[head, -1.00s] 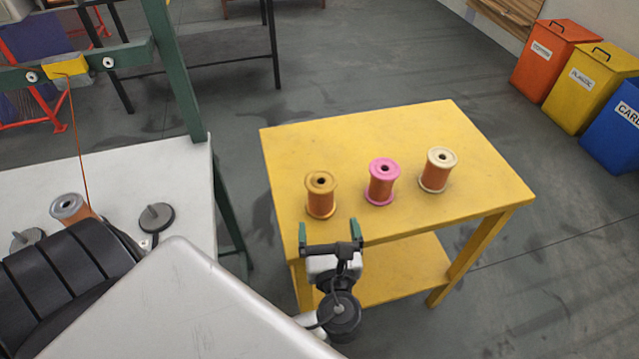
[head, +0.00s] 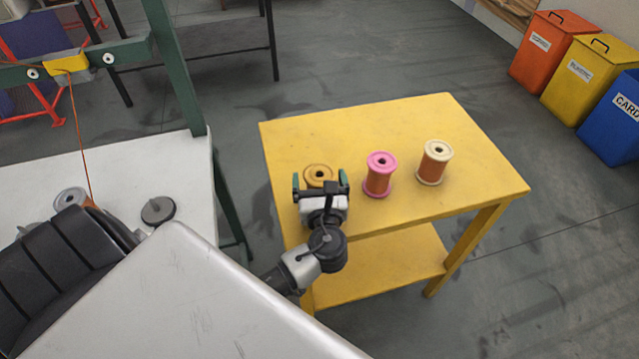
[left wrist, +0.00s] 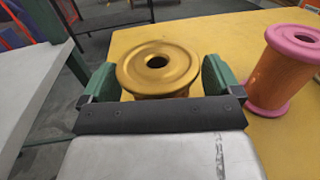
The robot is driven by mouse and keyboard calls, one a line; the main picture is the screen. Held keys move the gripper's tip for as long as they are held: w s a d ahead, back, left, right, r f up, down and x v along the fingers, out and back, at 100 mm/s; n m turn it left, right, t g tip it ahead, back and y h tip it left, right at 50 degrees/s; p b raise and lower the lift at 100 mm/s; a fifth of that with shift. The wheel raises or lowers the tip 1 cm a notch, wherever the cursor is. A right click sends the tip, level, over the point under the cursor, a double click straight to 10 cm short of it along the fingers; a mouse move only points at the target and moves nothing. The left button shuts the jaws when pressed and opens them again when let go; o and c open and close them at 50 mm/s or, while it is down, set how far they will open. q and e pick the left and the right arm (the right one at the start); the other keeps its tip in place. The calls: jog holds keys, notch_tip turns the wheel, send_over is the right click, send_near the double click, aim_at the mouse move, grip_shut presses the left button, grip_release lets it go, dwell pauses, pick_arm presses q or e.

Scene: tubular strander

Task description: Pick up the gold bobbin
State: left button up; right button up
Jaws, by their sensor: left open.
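The gold bobbin (head: 319,172) stands upright on the yellow table (head: 375,122), near its left front side. My left gripper (head: 321,182) is open with one finger on each side of the bobbin, and it hides the bobbin's lower part in the head view. In the left wrist view the gold bobbin's top flange (left wrist: 158,66) sits between the two green fingertips (left wrist: 160,80). I cannot tell whether the fingers touch it. My right gripper is not in view.
A pink bobbin (head: 380,174) stands close to the right of the gold one, with a cream bobbin (head: 434,163) further right. A white table (head: 185,175) with a green post (head: 178,65) is at left. The back of the yellow table is clear.

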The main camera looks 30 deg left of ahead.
pick_arm(q)
jog(key=c, duration=1.2)
jog(key=shift+r, duration=0.1)
jog(key=shift+c, duration=0.3)
